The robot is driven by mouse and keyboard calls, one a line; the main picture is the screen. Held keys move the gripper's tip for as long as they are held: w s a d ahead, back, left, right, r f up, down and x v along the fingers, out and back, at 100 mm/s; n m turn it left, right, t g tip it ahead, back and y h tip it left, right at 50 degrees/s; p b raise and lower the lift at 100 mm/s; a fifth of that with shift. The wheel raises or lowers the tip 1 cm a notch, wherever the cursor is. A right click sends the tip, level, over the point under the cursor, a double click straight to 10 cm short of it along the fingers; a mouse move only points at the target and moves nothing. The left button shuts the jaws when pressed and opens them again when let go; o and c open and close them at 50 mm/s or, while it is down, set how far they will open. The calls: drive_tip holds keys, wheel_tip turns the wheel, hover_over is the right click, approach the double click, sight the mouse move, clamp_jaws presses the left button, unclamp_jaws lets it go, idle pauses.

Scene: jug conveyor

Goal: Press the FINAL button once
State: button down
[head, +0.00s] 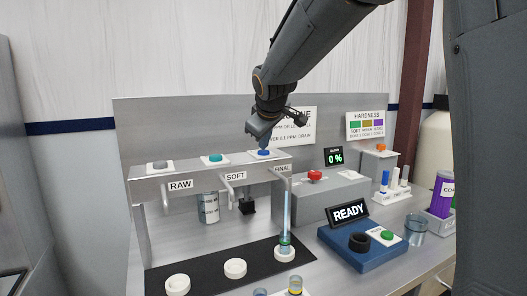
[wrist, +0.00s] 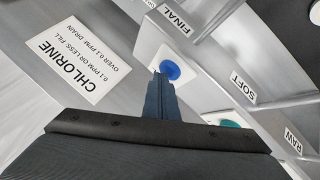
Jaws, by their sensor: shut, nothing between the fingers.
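The FINAL button is a blue button on a white plate (head: 264,153) on top of the grey tap shelf, above the FINAL label. In the wrist view the blue button (wrist: 170,69) sits right beyond the fingertips. My gripper (head: 255,140) is shut and empty, pointing down just above and beside the blue button. In the wrist view its shut fingers (wrist: 159,84) overlap the button's lower edge. I cannot tell whether they touch it. Under the FINAL spout a tall clear tube with teal liquid (head: 285,218) stands on a white ring.
A grey RAW button (head: 160,164) and teal SOFT button (head: 215,157) sit left on the same shelf. A CHLORINE sign (wrist: 75,62) is on the panel behind. A red button (head: 314,175) on a grey box and a READY display (head: 349,212) stand to the right.

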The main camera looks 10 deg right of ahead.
sight(264, 152)
drive_tip(key=shift+r+p, duration=0.75)
drive_tip(key=shift+r, duration=0.1)
wheel_tip(264, 152, up, 5)
drive_tip(key=p, duration=0.4)
idle(0.8)
